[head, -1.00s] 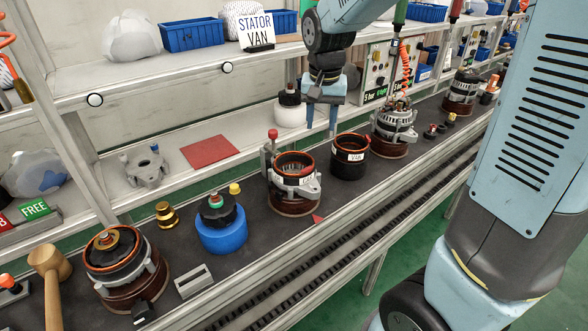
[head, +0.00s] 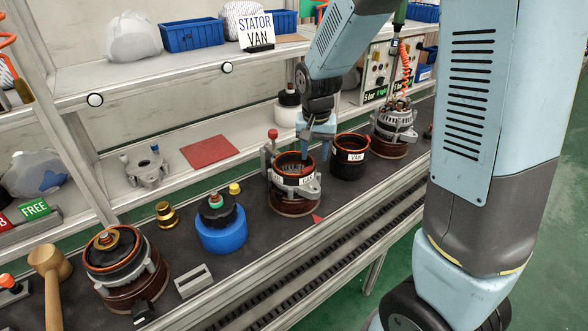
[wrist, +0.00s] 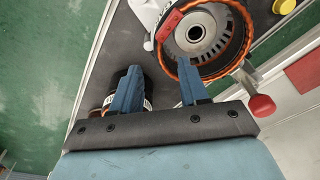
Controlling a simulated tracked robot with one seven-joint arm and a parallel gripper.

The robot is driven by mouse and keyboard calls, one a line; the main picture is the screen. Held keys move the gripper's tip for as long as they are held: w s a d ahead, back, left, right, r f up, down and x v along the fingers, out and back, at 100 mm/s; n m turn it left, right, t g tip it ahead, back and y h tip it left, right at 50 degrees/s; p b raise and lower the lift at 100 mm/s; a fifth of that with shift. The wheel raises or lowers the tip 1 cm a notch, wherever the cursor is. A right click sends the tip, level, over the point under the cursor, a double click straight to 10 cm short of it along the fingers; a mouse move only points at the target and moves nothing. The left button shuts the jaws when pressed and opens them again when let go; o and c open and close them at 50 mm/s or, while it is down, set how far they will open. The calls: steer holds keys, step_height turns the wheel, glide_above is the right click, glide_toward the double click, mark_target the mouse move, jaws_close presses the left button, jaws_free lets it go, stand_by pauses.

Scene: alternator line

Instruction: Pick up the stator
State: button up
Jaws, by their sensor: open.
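A dark cylinder with an orange-copper rim and a "VAN" label (head: 350,158) stands upright on the bench; it looks like a stator. In the wrist view it is partly hidden behind one finger (wrist: 148,103). To its left, a similar orange-rimmed ring sits in a metal alternator housing (head: 294,184); its label is too small to read surely. That ring also fills the upper wrist view (wrist: 208,72). My gripper (head: 316,152) is open and empty, pointing down above the right side of the housing, left of the VAN cylinder. It also shows in the wrist view (wrist: 158,65).
A red-knobbed post (head: 272,138) stands beside the housing. A blue round stand (head: 222,238), a brass piece (head: 166,215) and another alternator assembly (head: 125,268) lie left. A further alternator (head: 394,128) stands right. The shelf carries a "STATOR VAN" sign (head: 256,30).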

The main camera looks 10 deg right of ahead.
mark_target(313, 163)
steer(key=shift+f, duration=2.35)
steer(key=shift+c, duration=0.2)
jaws_close()
steer(key=shift+a+r, duration=0.1)
